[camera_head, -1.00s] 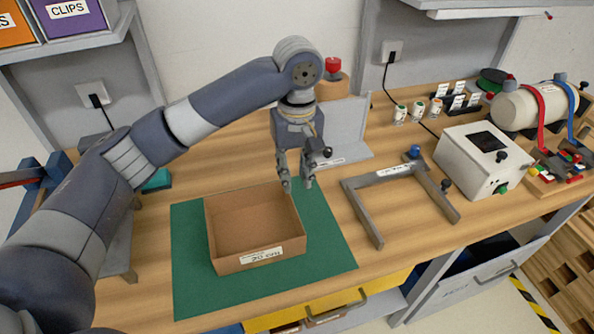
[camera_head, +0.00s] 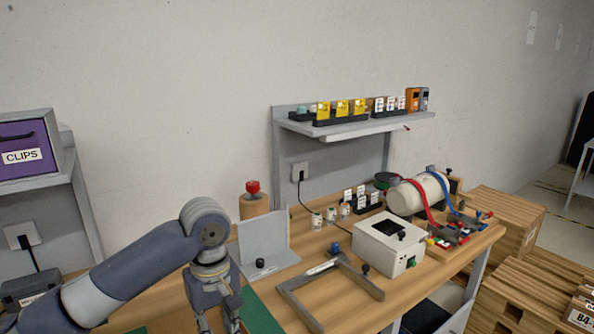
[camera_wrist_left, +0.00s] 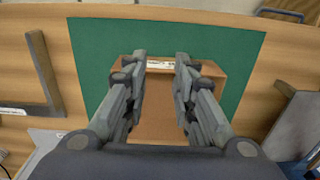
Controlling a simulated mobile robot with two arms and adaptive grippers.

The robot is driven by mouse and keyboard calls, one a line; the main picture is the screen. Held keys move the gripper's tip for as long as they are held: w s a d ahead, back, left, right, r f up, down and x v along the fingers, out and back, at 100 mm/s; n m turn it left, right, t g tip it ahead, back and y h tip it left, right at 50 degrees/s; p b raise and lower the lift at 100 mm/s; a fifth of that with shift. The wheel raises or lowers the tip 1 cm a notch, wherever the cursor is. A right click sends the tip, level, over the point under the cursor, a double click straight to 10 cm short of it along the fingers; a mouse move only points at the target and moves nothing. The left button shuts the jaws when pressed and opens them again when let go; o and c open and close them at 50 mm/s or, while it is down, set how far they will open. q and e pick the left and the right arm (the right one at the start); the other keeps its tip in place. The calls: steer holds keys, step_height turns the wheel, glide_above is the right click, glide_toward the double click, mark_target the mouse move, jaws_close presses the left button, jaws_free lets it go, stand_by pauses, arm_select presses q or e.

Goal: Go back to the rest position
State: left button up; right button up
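My left gripper (camera_wrist_left: 160,65) is open and empty in the left wrist view, its two fingers apart above a brown open box (camera_wrist_left: 160,129). The box has a white label on its far wall and sits on a green mat (camera_wrist_left: 245,50). In the head view, my left arm comes in from the lower left, and the gripper (camera_head: 218,326) points down at the bottom edge with its fingertips cut off. My right gripper is in neither view.
A grey angled frame (camera_head: 300,306) lies on the bench beside a grey bracket (camera_head: 262,238). A white box device (camera_head: 390,246) and a cylinder with red and blue straps (camera_head: 418,194) stand to the right. A shelf (camera_head: 360,124) holds small boxes. Wooden crates (camera_head: 510,290) stand beyond the bench.

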arm_select(q)
steer(key=s+d+f+m+t+h, duration=0.1)
steer(key=s+d+f+m+h, duration=0.1)
steer(key=s+d+f+m, duration=0.35)
steer(key=s+d+f+m+t+h, duration=0.1)
steer(key=s+d+f+m+h, duration=0.15)
steer(key=s+f, duration=0.55)
steer(key=s+a+f+t+y, duration=0.1)
steer(key=s+a+f+y, duration=0.1)
steer(key=s+a+f, duration=0.35)
steer(key=s+a+f+t+y, duration=0.1)
steer(key=s+a+f+y, duration=0.15)
steer(key=s+a, duration=0.55)
step_height(320, 180, down, 25)
steer(key=m+g, duration=0.1)
steer(key=s+a+f+g, duration=0.1)
steer(key=s+f, duration=0.7)
steer(key=s+a+f, duration=0.2)
steer(key=s+f, duration=0.7)
steer(key=shift+s+a+f+g, duration=0.15)
steer(key=shift+a+f+g, duration=0.15)
steer(key=shift+g, duration=0.1)
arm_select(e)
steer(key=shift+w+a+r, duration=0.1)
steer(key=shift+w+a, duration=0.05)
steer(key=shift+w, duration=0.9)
arm_select(q)
steer(key=shift+o, duration=0.2)
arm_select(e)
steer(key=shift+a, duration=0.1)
